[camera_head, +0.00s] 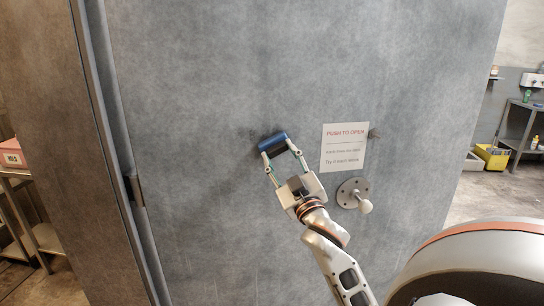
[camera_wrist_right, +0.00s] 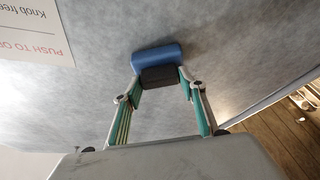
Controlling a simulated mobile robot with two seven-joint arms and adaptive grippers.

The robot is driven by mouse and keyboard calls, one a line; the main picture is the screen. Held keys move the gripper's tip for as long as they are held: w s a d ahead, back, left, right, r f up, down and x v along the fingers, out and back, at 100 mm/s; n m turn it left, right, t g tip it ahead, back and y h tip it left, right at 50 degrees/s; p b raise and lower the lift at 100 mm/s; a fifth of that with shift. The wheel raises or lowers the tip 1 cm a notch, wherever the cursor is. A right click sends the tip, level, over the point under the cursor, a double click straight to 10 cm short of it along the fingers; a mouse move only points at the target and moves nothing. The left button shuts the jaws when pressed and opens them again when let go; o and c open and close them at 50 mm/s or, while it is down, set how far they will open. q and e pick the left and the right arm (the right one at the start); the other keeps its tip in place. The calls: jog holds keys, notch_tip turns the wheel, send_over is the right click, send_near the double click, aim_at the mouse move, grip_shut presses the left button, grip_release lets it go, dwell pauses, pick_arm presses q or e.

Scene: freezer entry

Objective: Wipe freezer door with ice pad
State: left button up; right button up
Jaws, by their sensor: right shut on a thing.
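The freezer door (camera_head: 220,90) is a large grey, mottled metal panel that fills the middle of the head view. My right gripper (camera_head: 281,157) is shut on the blue ice pad (camera_head: 272,141) and holds it up at the door, left of a white sign. In the right wrist view the ice pad (camera_wrist_right: 155,57) lies across the fingertips of my right gripper (camera_wrist_right: 160,82), with a dark part between them. The pad appears at or very close to the door surface; exact contact is hard to tell. My left gripper is not in view.
A white "PUSH TO OPEN" sign (camera_head: 344,148) and a round knob plate (camera_head: 353,193) with a pale knob are right of the gripper. A hinge (camera_head: 135,190) is at the door's left edge. A shelf with a red box (camera_head: 10,153) stands left; a yellow bin (camera_head: 492,156) stands far right.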

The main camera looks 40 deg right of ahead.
jog(key=shift+s+d+r, duration=0.9)
jog(key=shift+s+d, duration=0.1)
jog(key=shift+d, duration=0.7)
jog(key=w+a, duration=0.3)
jog(key=a, duration=0.1)
jog(key=w+a, duration=0.3)
jog(key=a, duration=0.2)
jog(key=w+a, duration=0.2)
jog(key=a, duration=0.3)
jog(key=shift+w+a, duration=0.25)
jog(key=shift+w, duration=0.15)
dwell(0.8)
jog(key=shift+s+f, duration=0.1)
jog(key=shift+s+a, duration=0.5)
jog(key=shift+s, duration=0.35)
jog(key=shift+s+a, duration=0.55)
jog(key=shift+s, duration=0.25)
jog(key=shift+s+a, duration=0.5)
jog(key=shift+s, duration=0.35)
jog(key=shift+s+a, duration=0.4)
jog(key=shift+s, duration=0.25)
jog(key=shift+s+a, duration=0.35)
jog(key=shift+s, duration=0.25)
